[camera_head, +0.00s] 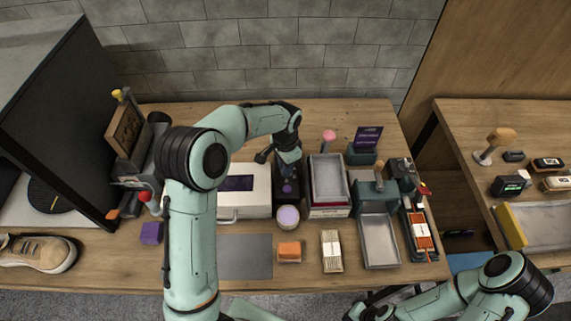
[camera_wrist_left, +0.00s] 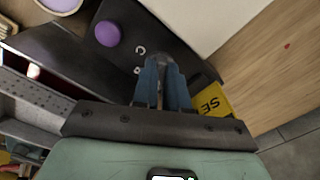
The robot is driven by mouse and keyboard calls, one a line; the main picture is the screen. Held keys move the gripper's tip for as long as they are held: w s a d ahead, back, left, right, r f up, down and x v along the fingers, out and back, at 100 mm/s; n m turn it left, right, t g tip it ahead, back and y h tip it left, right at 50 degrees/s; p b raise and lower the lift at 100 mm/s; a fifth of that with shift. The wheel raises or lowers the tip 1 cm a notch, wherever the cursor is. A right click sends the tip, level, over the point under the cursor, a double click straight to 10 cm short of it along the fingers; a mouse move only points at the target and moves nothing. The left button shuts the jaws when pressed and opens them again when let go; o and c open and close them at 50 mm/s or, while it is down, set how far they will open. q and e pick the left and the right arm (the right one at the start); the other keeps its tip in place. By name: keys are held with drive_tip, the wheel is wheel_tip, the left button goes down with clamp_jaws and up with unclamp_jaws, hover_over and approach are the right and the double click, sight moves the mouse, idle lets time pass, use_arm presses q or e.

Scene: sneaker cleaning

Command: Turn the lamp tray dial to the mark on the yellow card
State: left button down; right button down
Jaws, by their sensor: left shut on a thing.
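A black box (camera_head: 291,198) with a round purple button (camera_head: 287,188) stands between the white case and the grey trays. In the left wrist view the black panel (camera_wrist_left: 88,48) carries the purple button (camera_wrist_left: 108,33), small white marks and a dark dial (camera_wrist_left: 158,58). My left gripper (camera_head: 287,168) reaches down over the box's back part. Its blue fingers (camera_wrist_left: 163,75) are shut on the dial, covering most of it. A yellow card (camera_wrist_left: 212,100) with black letters is partly hidden behind the fingers. My right gripper (camera_head: 370,312) is at the bottom edge, partly cut off.
A white case (camera_head: 251,203) stands left of the box and a grey tray (camera_head: 328,176) right of it. A lilac-topped round jar (camera_head: 288,216) is just in front. An orange block (camera_head: 289,250), a brush (camera_head: 332,250) and a metal tray (camera_head: 379,242) lie nearer. A grey mat (camera_head: 245,258) is bare.

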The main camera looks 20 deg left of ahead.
idle(0.3)
use_arm(q)
drive_tip(key=c, duration=1.2)
unclamp_jaws()
drive_tip(key=shift+o, duration=0.2)
drive_tip(key=shift+r, duration=0.15)
